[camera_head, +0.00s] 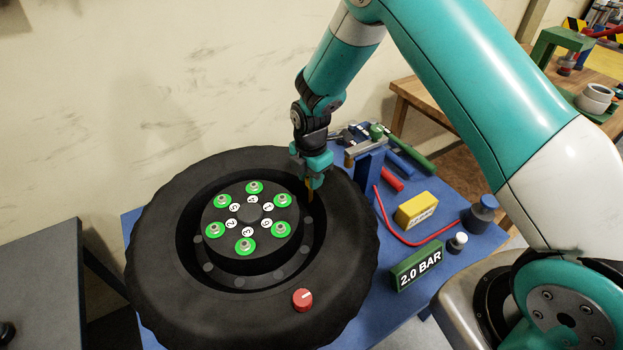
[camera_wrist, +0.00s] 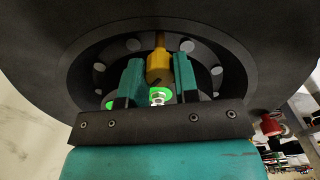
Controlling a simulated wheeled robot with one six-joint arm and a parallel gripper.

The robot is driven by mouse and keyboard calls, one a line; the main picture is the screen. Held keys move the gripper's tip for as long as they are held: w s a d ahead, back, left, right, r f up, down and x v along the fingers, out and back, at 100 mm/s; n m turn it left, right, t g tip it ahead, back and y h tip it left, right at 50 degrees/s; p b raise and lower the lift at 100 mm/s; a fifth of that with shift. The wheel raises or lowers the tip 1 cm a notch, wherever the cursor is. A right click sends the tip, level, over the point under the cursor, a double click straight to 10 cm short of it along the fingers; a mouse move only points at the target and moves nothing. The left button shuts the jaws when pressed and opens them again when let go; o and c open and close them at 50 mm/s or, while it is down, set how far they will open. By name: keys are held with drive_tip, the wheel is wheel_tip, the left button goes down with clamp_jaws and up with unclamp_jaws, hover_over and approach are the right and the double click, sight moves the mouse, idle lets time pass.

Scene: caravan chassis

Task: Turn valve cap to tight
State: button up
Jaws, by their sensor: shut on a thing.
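A black tyre and wheel (camera_head: 155,240) lies flat on the blue table. My gripper (camera_head: 314,180) points down at the right inner edge of the wheel. In the wrist view its two teal fingers are shut around a yellow cylindrical piece (camera_wrist: 159,66), which looks like the valve cap. It has a narrower stem at its far end, toward the wheel rim. In the head view only a small brownish-yellow bit of it shows below the fingers.
The hub has several green-ringed nuts (camera_head: 254,187) with numbered white labels. Right of the tyre are a green "2.0 BAR" block (camera_head: 418,267), a yellow block (camera_head: 417,210), a red hose (camera_head: 400,235), a blue post (camera_head: 369,178) and a dark blue weight-like object (camera_head: 482,212).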

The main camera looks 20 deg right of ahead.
drive_tip(key=m+b, duration=0.1)
drive_tip(key=m, duration=0.3)
drive_tip(key=shift+m+b, duration=0.3)
drive_tip(key=shift+m, duration=0.1)
drive_tip(key=m+b, duration=0.1)
drive_tip(key=m, duration=0.2)
drive_tip(key=shift+m, duration=0.3)
drive_tip(key=m+b, duration=0.1)
drive_tip(key=m, duration=0.7)
drive_tip(key=shift+b, duration=0.35)
drive_tip(key=m, duration=0.6)
drive_tip(key=shift+w+b, duration=0.1)
drive_tip(key=shift+b, duration=0.3)
drive_tip(key=m, duration=0.7)
drive_tip(key=shift+r+b, duration=0.1)
drive_tip(key=shift+b, duration=0.2)
drive_tip(key=o, duration=0.9)
